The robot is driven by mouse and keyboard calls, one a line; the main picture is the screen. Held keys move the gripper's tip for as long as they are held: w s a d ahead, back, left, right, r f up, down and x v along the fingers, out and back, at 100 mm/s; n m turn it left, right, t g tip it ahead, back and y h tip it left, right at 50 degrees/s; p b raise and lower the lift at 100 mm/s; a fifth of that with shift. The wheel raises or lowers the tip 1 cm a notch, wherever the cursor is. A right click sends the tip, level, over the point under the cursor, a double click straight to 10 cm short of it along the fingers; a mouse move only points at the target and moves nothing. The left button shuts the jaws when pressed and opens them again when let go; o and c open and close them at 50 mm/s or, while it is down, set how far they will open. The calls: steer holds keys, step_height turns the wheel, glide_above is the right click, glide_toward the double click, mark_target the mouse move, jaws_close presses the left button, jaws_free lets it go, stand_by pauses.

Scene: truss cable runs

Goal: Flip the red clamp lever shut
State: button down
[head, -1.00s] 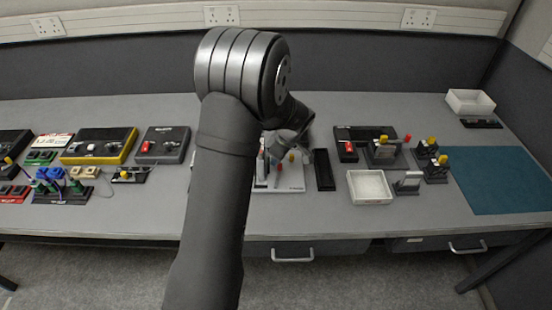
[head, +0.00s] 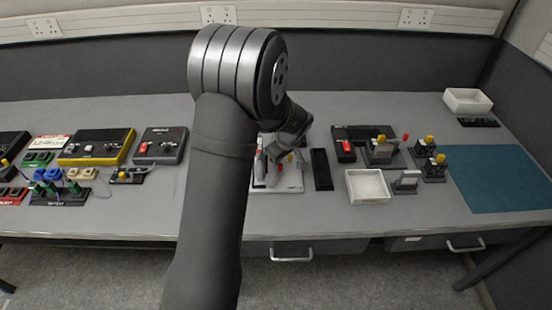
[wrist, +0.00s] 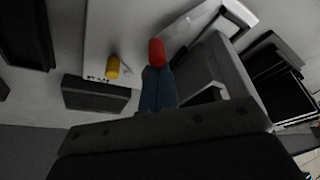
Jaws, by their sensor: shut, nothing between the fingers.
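The red clamp lever's tip (wrist: 157,52) is in the upper middle of the wrist view, over a pale board. My gripper (wrist: 157,85) comes up from the bottom of that view, its narrow bluish fingers together and empty. The fingertips are right by the red tip; I cannot tell whether they touch it. In the head view the pale board (head: 285,187) is partly hidden behind my arm, with a small red piece (head: 279,168) showing on it. My gripper (head: 272,156) is low over this board. The lever's base and angle are hidden.
A yellow-tipped piece (wrist: 113,67) stands left of the red tip. A grey clamp-like frame (wrist: 215,70) is close on the right. A black tray (head: 321,169) and a white bin (head: 368,187) lie right of the board. Bare table lies at the front.

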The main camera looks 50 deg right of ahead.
steer(key=m, duration=0.2)
steer(key=s+m+h, duration=0.1)
steer(key=s+m, duration=0.1)
steer(key=m, duration=0.1)
steer(key=shift+d+m+g+h, duration=0.3)
steer(key=shift+h, duration=0.1)
steer(key=m, duration=0.1)
steer(key=s+m, duration=0.1)
steer(key=m+h, duration=0.1)
steer(key=m, duration=0.1)
steer(key=shift+s+g, duration=0.25)
steer(key=shift+g, duration=0.15)
steer(key=shift+s+d, duration=0.1)
steer(key=shift+s, duration=0.05)
steer(key=shift+s+d, duration=0.35)
steer(key=shift+d, duration=0.2)
steer(key=shift+r, duration=0.1)
steer(key=v, duration=0.9)
steer(key=shift+s+r, duration=0.2)
steer(key=shift+r, duration=0.15)
steer(key=shift+a+f, duration=0.1)
